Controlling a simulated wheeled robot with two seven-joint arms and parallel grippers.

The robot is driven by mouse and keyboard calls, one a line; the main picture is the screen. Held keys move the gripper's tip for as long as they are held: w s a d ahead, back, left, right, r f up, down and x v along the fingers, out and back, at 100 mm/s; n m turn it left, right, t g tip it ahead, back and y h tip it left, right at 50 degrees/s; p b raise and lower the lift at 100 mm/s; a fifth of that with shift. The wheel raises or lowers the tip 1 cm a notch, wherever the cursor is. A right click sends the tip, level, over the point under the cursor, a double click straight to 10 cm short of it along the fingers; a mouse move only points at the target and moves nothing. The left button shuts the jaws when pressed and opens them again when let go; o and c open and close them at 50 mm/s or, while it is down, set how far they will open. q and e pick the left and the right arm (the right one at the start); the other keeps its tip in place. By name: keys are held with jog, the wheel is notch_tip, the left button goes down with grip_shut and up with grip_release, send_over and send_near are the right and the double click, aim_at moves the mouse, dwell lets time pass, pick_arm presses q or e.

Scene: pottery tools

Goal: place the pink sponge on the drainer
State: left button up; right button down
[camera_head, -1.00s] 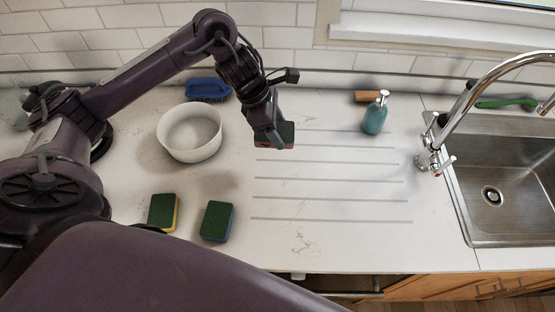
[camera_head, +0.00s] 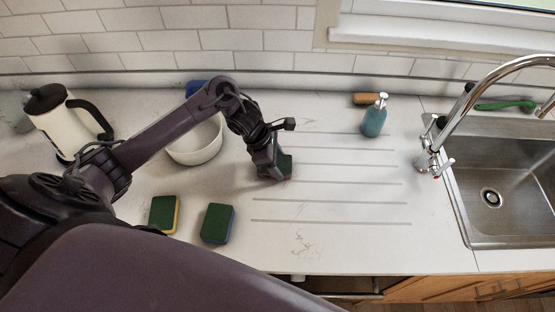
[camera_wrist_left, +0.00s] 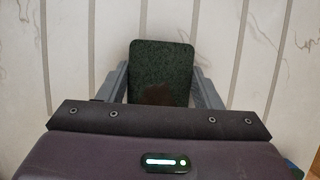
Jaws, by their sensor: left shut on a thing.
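The sponge (camera_head: 284,163) has a dark green top, with a thin reddish edge in the head view. My left gripper (camera_head: 272,174) is shut on it, over the left part of the drainer. The drainer (camera_head: 340,208) is the grooved area of the white counter. In the left wrist view the sponge's green face (camera_wrist_left: 161,72) sits between the two grey fingers (camera_wrist_left: 161,88), with drainer grooves around it. I cannot tell whether the sponge touches the counter. My right gripper is not in view.
Two green-topped sponges, one yellow (camera_head: 163,214) and one blue (camera_head: 217,223), lie left of the drainer. A teal soap bottle (camera_head: 373,120) stands by the sink (camera_head: 505,165). The drainer's right side is clear.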

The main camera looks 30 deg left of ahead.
aim_at(278, 163)
pick_arm(q)
jog(key=o, duration=0.8)
jog(key=shift+c, duration=0.2)
jog(key=b+v, duration=0.2)
jog(key=v, duration=0.2)
jog(key=shift+a+r, duration=0.15)
jog(key=shift+r, duration=0.1)
jog(key=v, duration=0.7)
jog(key=shift+r+b, duration=0.3)
jog(key=shift+s+f, duration=0.1)
